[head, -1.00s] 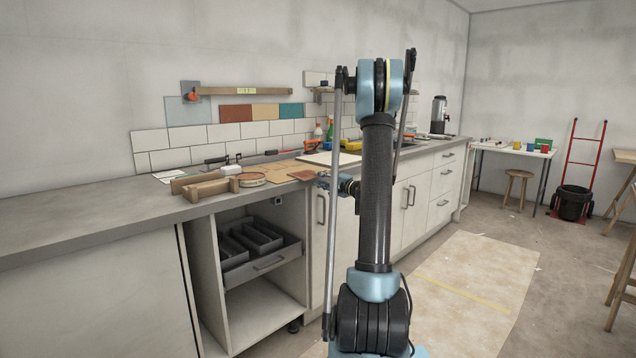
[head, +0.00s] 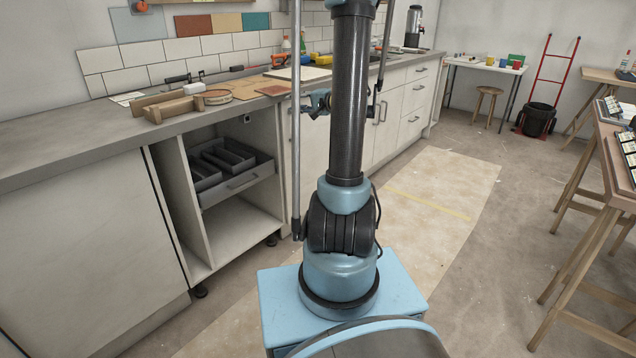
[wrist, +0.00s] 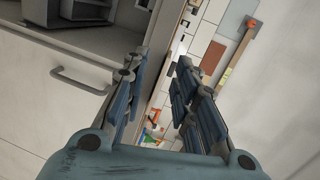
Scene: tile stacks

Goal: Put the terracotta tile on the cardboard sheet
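A flat reddish-brown terracotta tile (head: 272,91) lies at the front edge of the counter in the head view. The tan cardboard sheet (head: 240,85) lies flat on the counter just left of it and behind it. My gripper (head: 318,101) is in front of the counter, to the right of the tile and apart from it, partly hidden by my own arm. In the wrist view my gripper (wrist: 158,70) has its fingers spread with nothing between them. I cannot make out the loose tile or the sheet in the wrist view.
A white board (head: 298,73) lies behind the tile. An open cabinet with a grey drawer (head: 232,175) is below. Wall tiles (head: 193,25) include another terracotta one.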

